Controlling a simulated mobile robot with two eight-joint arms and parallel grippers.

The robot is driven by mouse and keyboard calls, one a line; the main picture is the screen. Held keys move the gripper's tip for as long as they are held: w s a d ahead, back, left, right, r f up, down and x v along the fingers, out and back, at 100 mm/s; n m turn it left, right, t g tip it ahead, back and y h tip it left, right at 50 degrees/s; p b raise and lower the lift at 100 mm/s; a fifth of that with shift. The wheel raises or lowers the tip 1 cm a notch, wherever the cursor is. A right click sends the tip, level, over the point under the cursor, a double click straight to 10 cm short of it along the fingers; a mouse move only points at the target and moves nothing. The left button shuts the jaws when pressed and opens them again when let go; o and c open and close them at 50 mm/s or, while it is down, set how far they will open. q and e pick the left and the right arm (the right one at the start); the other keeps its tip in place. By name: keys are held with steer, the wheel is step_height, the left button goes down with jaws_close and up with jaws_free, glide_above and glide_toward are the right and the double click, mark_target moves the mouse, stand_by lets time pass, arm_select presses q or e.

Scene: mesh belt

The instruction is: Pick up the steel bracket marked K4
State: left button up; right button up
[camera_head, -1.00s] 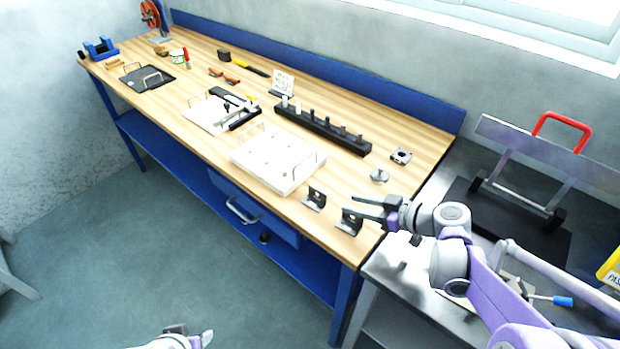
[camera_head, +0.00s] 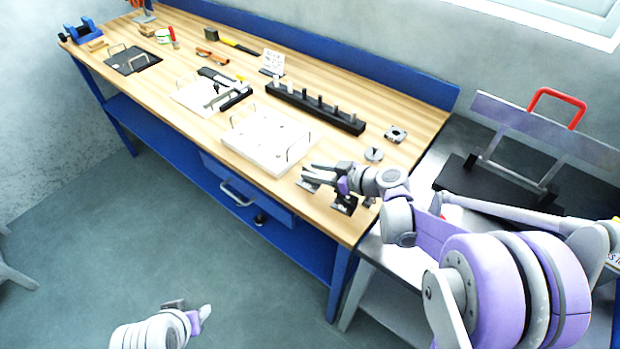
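Two small dark steel brackets sit near the front edge of the wooden bench, by its right end. The left bracket (camera_head: 309,187) is partly covered by my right gripper's fingers. The right bracket (camera_head: 345,204) is below the gripper's body and partly hidden by it. No K4 marking is legible on either. My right gripper (camera_head: 306,174) points left, with its fingers apart and nothing visible between them. It is over or just above the left bracket; contact cannot be told. My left gripper (camera_head: 198,314) is low at the bottom, over the floor, away from the bench.
A white plate with wire handles (camera_head: 262,145) lies just left of the brackets. A black block with several pegs (camera_head: 316,110) stands behind. A round metal part (camera_head: 374,154) and a square flanged part (camera_head: 396,134) lie to the right. A grey side table with a red-handled cart adjoins.

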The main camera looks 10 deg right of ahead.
steer(key=shift+w+a+f, duration=0.1)
steer(key=shift+w+a, duration=0.05)
jaws_close()
stand_by(1.4)
